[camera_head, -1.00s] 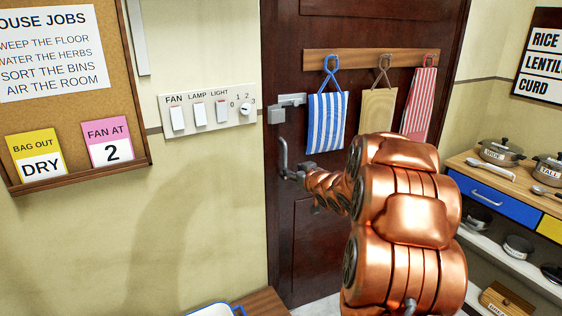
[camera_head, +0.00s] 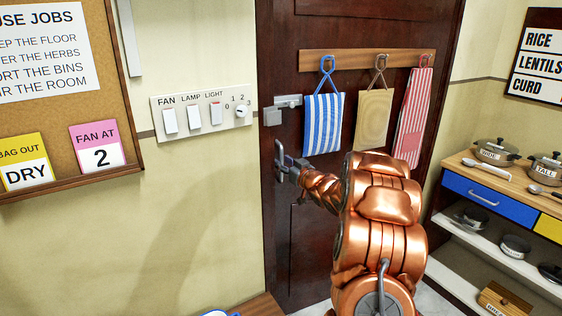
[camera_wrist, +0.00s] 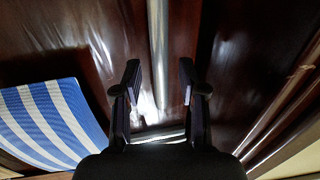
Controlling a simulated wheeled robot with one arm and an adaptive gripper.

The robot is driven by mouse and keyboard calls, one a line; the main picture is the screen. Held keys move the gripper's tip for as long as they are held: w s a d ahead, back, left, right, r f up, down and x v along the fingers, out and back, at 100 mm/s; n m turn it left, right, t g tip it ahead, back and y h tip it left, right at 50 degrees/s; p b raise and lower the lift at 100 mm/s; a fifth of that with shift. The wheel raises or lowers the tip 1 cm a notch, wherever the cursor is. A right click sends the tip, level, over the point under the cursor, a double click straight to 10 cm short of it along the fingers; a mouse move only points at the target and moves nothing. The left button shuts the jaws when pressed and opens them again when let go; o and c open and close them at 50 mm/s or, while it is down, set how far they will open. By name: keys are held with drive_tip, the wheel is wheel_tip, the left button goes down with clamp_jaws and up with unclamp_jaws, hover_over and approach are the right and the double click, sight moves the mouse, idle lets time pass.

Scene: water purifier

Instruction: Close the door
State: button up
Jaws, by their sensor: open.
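The dark brown wooden door (camera_head: 320,120) stands upright in the middle of the head view. It looks flush or nearly flush with the wall at its left edge; I cannot tell if a small gap is left. Its grey metal handle (camera_head: 280,152) is on the left side, below a grey bolt (camera_head: 288,101). My gripper (camera_head: 290,172) is at the handle's lower part. In the wrist view my gripper (camera_wrist: 160,82) is open, with a pale metal bar (camera_wrist: 158,45), apparently the handle, between or just beyond its fingertips. Contact is unclear.
A blue-striped cloth (camera_head: 323,122), a tan cloth (camera_head: 373,118) and a red-striped cloth (camera_head: 413,117) hang from a rail on the door. A switch panel (camera_head: 201,115) is on the left wall. A shelf unit (camera_head: 480,240) with pots stands at the right.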

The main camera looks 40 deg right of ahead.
drive_tip(key=shift+w, duration=0.7)
clamp_jaws()
idle(0.3)
